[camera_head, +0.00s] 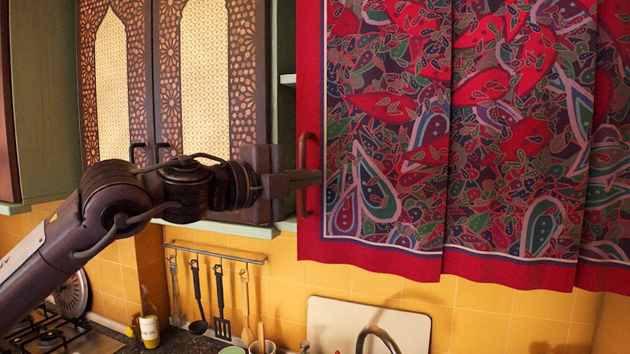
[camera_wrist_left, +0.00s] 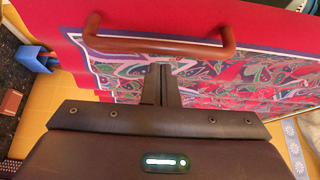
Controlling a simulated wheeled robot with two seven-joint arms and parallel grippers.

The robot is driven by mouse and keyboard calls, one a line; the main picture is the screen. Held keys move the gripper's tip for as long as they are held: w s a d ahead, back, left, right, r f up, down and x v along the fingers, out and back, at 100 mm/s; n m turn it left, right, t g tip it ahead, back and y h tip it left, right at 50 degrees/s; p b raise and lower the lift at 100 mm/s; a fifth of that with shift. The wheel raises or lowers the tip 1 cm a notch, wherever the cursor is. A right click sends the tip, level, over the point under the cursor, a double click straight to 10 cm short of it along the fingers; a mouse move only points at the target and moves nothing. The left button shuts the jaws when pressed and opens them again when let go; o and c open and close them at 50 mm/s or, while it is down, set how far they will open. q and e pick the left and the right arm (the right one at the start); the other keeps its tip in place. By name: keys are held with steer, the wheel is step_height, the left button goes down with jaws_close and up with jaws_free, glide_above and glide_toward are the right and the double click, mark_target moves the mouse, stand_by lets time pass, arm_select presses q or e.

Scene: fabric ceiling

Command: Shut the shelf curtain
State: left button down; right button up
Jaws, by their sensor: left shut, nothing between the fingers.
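The shelf curtain (camera_head: 390,130) is red with a dark leaf and paisley pattern. It hangs in folds across the right half of the head view and also shows in the left wrist view (camera_wrist_left: 255,62). An upright brown handle (camera_head: 307,150) is on its left red border; it also shows in the left wrist view (camera_wrist_left: 195,47). My left gripper (camera_head: 318,178) is shut and empty. Its fingers cross the handle's middle in the head view; the tips (camera_wrist_left: 161,68) lie close to the bar in the wrist view. Contact is unclear. My right gripper is out of view.
A narrow strip of green shelf (camera_head: 287,79) shows between the curtain's left edge and the patterned cabinet doors (camera_head: 249,70). Below are hanging utensils (camera_head: 221,300), a white board (camera_head: 375,325), a tap (camera_head: 378,333) and a stove (camera_head: 50,338).

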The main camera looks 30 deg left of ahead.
arm_select(q)
steer(key=shift+a, duration=0.5)
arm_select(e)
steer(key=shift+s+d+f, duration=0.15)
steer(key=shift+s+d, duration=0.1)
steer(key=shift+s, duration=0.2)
arm_select(q)
steer(key=shift+d, duration=0.1)
steer(key=s+a+b, duration=0.1)
steer(key=a+b, duration=0.2)
steer(key=a, duration=0.3)
steer(key=shift+s+a+b, duration=0.25)
steer(key=shift+s+b, duration=0.05)
steer(key=shift+b, duration=0.1)
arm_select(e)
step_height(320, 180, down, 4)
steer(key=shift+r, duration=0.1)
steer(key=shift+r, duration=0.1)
